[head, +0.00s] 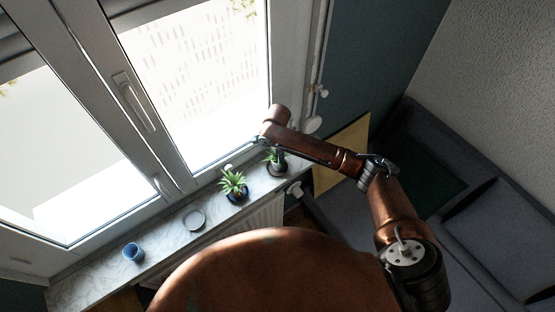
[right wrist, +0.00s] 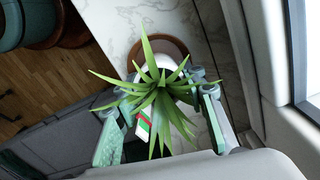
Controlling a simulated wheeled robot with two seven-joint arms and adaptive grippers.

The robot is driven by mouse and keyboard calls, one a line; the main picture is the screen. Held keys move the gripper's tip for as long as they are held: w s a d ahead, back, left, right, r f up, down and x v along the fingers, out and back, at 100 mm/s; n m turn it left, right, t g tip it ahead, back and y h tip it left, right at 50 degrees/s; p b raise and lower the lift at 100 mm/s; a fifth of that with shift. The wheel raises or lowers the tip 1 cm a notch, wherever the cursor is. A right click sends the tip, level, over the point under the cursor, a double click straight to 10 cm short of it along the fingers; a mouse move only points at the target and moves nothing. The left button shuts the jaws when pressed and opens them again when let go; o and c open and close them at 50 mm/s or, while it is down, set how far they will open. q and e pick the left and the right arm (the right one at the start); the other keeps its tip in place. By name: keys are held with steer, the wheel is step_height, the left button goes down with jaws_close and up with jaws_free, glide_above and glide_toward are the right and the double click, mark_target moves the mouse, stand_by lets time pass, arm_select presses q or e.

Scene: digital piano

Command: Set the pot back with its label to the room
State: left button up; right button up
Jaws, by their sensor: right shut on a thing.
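The pot with a spiky green plant (head: 275,156) is at the right end of the windowsill, by the window. In the right wrist view the leaves (right wrist: 160,88) hide most of the pot. A white label with green and red stripes (right wrist: 143,126) shows on its left side, towards the floor and sofa, away from the window. My right gripper (right wrist: 160,110) is shut on the pot, one finger on each side. A round brown saucer (right wrist: 171,46) shows beyond the leaves; I cannot tell whether the pot touches it. My left gripper is not in view.
On the marble sill (head: 165,237) stand a second plant in a blue pot (head: 235,190), a grey dish (head: 194,218) and a blue cup (head: 133,252). The window frame (right wrist: 262,60) is close on the right in the wrist view. A grey sofa (head: 440,150) is at the right.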

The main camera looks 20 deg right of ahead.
steer(key=shift+f, duration=0.6)
steer(key=o, duration=1.6)
steer(key=shift+r, duration=0.1)
step_height(320, 180, up, 5)
steer(key=p, duration=0.6)
steer(key=shift+p, duration=0.35)
step_height(320, 180, up, 12)
steer(key=shift+f, duration=0.1)
